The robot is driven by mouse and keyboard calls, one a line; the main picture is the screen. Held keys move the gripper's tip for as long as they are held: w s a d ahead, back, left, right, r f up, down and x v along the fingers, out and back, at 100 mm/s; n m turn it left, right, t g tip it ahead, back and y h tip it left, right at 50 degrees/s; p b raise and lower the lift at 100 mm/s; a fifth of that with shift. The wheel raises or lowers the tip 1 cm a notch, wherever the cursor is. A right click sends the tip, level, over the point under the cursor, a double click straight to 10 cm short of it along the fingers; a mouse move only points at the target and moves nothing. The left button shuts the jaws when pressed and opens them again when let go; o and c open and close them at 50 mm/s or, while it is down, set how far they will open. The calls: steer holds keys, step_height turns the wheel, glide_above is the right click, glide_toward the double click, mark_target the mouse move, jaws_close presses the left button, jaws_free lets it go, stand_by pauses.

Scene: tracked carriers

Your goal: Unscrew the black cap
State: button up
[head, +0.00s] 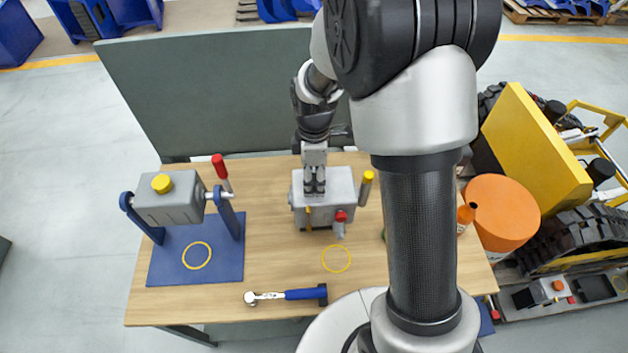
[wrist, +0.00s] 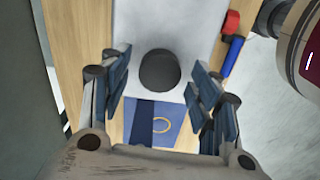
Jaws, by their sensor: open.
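The black cap (wrist: 160,71) shows in the wrist view as a dark round cap on a light grey surface (wrist: 150,18). My gripper (wrist: 160,62) is open, with one finger on each side of the cap and a gap visible on both sides. In the head view my gripper (head: 314,186) points down over the grey box (head: 344,185) in the middle of the table, and it hides the cap there. I cannot tell exactly how far the fingertips reach down beside the cap.
A grey unit (head: 182,210) with a yellow cap (head: 162,183) sits in a blue stand at left. A red-tipped lever (head: 219,166) rises beside it. A yellow-topped lever (head: 366,188) flanks the box. A blue-handled wrench (head: 290,295) lies at the front. A dark panel (head: 210,95) stands behind.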

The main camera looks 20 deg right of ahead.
steer(key=m, duration=0.6)
steer(key=shift+m, duration=0.4)
steer(key=m, duration=0.7)
steer(key=shift+m, duration=0.3)
steer(key=m, duration=1)
steer(key=shift+m, duration=0.3)
steer(key=m, duration=0.4)
steer(key=shift+c, duration=0.4)
